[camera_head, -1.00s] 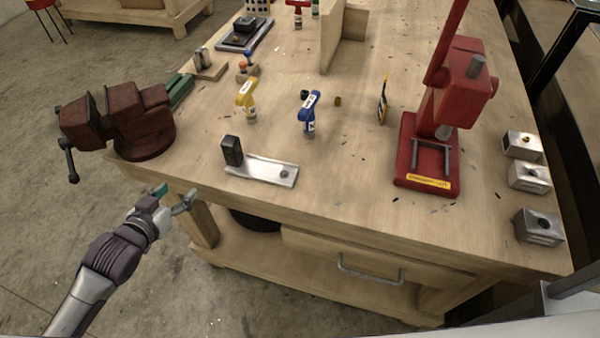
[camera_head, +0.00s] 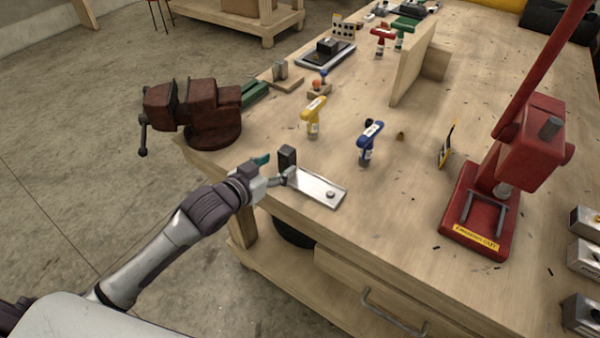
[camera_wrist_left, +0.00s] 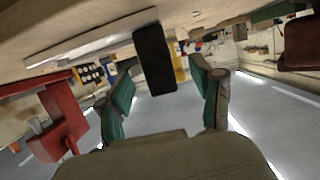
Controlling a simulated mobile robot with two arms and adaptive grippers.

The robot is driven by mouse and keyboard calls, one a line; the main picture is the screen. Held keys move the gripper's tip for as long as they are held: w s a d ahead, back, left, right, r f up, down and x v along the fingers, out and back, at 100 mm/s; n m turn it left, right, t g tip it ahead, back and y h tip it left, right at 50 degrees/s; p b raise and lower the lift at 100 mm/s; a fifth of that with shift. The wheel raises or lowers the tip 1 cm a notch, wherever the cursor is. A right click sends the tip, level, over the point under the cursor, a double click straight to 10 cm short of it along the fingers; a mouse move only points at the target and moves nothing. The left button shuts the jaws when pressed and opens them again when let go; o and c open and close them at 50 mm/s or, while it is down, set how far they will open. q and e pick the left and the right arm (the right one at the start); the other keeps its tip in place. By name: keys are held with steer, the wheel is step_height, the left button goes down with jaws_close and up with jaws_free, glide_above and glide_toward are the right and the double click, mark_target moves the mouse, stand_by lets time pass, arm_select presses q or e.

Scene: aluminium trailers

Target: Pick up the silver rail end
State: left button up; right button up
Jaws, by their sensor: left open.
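The silver rail end (camera_head: 318,188) lies flat near the front edge of the workbench, a bright metal strip with a black upright block (camera_head: 287,157) at its left end. My left gripper (camera_head: 273,169) is at the bench edge, beside the block end of the rail. It is open, with teal pads on its fingers. In the left wrist view, tilted so the bench is at the top, the black block (camera_wrist_left: 154,60) shows ahead, in line with the gap between the open fingers (camera_wrist_left: 163,92). The silver strip (camera_wrist_left: 92,46) runs off to the left there. My right gripper is out of view.
A rusty red vise (camera_head: 205,118) stands at the bench's left corner. A red press (camera_head: 510,180) stands to the right. Bare wood lies between the rail and the press.

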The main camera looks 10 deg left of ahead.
mark_target(282, 163)
arm_select(q)
steer(key=x, duration=0.4)
steer(key=shift+w+d+f+p, duration=0.2)
steer(key=shift+d+p, duration=0.05)
steer(key=shift+p, duration=0.1)
steer(key=shift+s, duration=0.1)
steer(key=shift+c, duration=0.3)
steer(key=shift+r, duration=0.1)
jaws_close()
